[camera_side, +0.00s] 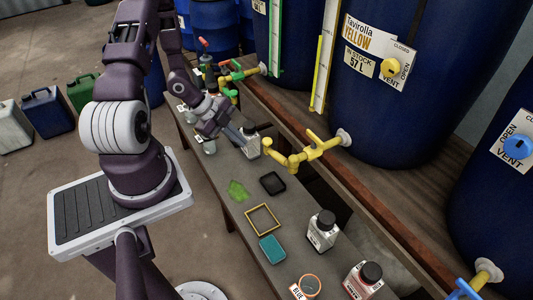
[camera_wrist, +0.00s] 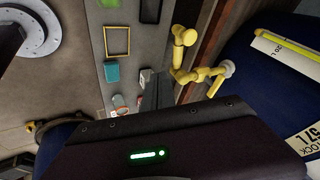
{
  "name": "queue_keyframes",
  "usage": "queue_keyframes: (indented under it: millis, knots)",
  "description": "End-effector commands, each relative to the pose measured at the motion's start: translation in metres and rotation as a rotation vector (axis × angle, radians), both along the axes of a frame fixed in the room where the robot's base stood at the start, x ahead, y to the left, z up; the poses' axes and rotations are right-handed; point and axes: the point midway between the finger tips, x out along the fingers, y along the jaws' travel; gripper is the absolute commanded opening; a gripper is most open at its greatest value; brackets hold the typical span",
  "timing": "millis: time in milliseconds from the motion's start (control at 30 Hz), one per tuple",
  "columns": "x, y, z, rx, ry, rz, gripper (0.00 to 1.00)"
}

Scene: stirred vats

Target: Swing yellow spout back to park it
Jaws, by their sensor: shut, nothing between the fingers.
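The yellow spout (camera_side: 287,158) comes off the tap of the blue vat labelled Tavirolla Yellow (camera_side: 385,60) and reaches out over the bench. Its free end (camera_side: 267,143) lies just right of my gripper (camera_side: 250,147). In the wrist view the yellow spout (camera_wrist: 185,52) shows beyond my shut fingers (camera_wrist: 158,92), up and to the right. My gripper is shut and empty, close beside the spout's end. I cannot tell whether they touch.
On the bench stand a yellow square frame (camera_side: 263,220), a black tray (camera_side: 272,183), a teal block (camera_side: 272,249) and bottles (camera_side: 322,232) at the near end. A green spout (camera_side: 238,74) sits farther back. The wooden ledge (camera_side: 345,170) runs along the vats.

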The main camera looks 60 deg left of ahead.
Motion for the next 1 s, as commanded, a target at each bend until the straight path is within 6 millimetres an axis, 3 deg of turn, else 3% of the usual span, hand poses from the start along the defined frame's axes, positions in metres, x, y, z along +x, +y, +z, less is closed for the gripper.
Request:
queue_keyframes:
  millis: [233, 600, 800, 1000]
  knots:
    - [0.013, -0.007, -0.028, 0.002, 0.001, -0.004, 0.00]
    - [0.055, -0.023, -0.093, 0.005, -0.002, -0.005, 0.00]
    - [0.083, -0.015, -0.097, 0.005, -0.002, -0.003, 0.00]
    - [0.090, -0.013, -0.098, 0.006, -0.001, -0.003, 0.00]
